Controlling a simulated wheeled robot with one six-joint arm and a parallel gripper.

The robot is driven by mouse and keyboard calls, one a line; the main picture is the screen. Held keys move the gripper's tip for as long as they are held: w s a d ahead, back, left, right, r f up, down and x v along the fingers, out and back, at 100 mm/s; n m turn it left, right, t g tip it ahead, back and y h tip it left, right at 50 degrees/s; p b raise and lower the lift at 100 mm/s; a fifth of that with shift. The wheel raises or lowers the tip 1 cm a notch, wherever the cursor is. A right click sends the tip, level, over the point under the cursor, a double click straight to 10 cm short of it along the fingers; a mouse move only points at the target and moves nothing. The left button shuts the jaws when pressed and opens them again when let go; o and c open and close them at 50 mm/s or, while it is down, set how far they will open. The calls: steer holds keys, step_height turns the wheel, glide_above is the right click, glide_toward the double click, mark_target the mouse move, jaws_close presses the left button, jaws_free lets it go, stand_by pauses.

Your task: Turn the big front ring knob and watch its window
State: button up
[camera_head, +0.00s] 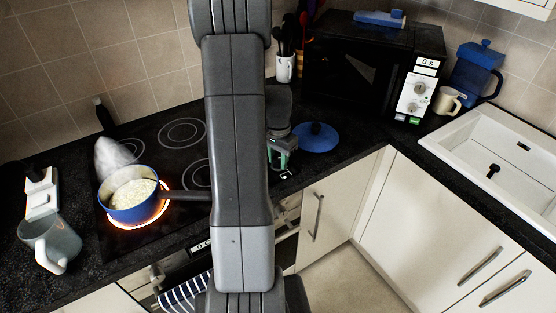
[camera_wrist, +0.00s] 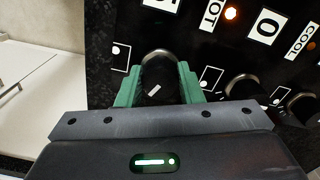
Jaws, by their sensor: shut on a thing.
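In the wrist view the two green fingers of my gripper (camera_wrist: 159,72) are shut on a dark knob (camera_wrist: 157,92) with a shiny rounded rim and a short white pointer mark. In the head view my gripper (camera_head: 282,158) is at the counter's front edge, and the held knob is hidden there.
A blue pan (camera_head: 135,212) of white contents steams on a glowing hob ring, its handle pointing right. A grey mug (camera_head: 50,243) stands at left. A blue lid (camera_head: 316,138) lies right of my gripper. The microwave (camera_head: 417,88) stands behind. More knobs (camera_wrist: 245,90) sit beside the held one.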

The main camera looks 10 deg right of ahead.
mark_target(278, 158)
steer(key=n+b, duration=0.2)
steer(key=n, duration=0.4)
steer(key=shift+w, duration=0.1)
steer(key=n+b, duration=0.1)
steer(key=n, duration=0.5)
steer(key=shift+n+b, duration=0.3)
steer(key=shift+b, duration=0.1)
steer(key=o, duration=1)
steer(key=shift+c, duration=0.2)
steer(key=shift+r, duration=0.1)
step_height(278, 158, up, 14)
steer(key=shift+b, duration=0.4)
steer(key=shift+f, duration=0.25)
